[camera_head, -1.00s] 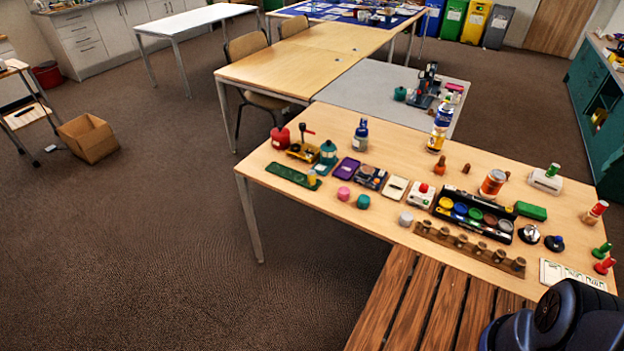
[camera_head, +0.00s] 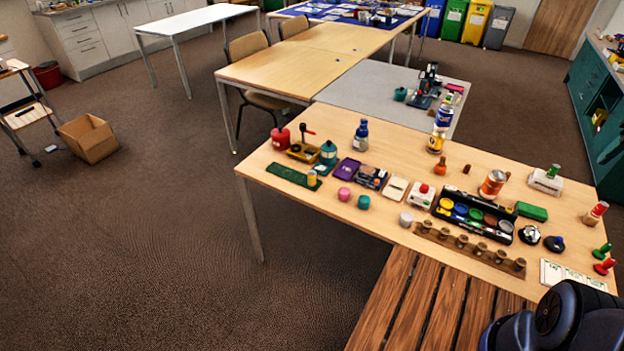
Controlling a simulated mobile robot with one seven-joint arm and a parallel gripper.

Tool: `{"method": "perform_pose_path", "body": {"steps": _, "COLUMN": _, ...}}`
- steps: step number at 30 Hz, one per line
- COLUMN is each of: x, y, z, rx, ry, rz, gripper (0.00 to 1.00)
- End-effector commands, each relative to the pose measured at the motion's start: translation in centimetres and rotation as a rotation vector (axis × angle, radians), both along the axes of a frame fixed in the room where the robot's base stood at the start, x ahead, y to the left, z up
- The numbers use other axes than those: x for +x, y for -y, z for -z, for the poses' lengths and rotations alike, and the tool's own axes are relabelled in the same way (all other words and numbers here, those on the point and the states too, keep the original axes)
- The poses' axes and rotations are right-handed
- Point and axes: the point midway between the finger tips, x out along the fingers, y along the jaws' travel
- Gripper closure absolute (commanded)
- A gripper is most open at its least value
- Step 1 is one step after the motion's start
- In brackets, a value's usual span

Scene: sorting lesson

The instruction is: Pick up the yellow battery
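A small upright yellow cylinder with a grey top, which looks like the yellow battery (camera_head: 311,178), stands at the right end of a flat dark green board (camera_head: 286,173). The board lies near the left front edge of the wooden table (camera_head: 400,146). A dark rounded part of my own arm shows at the bottom right corner. My gripper is outside the picture, so its state and distance from the battery are hidden.
Near the battery are a teal pot (camera_head: 328,153), a purple tray (camera_head: 348,168) and a pink cylinder (camera_head: 344,194). A black paint box (camera_head: 473,214) and a wooden rack (camera_head: 470,249) lie further right. A slatted wooden surface (camera_head: 430,305) adjoins the table's front.

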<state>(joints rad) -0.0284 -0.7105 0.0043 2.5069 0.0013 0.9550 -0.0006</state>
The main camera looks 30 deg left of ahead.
Motion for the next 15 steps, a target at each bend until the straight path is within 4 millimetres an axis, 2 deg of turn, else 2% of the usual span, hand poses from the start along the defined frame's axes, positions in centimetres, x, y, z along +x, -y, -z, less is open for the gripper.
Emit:
{"method": "perform_pose_path", "body": {"steps": 8, "x": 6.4, "y": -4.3, "z": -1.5, "rx": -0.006, "ry": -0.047, "rz": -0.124, "gripper": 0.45}}
{"method": "perform_pose_path", "body": {"steps": 15, "x": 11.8, "y": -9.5, "z": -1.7, "rx": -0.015, "ry": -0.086, "rz": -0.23, "gripper": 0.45}}
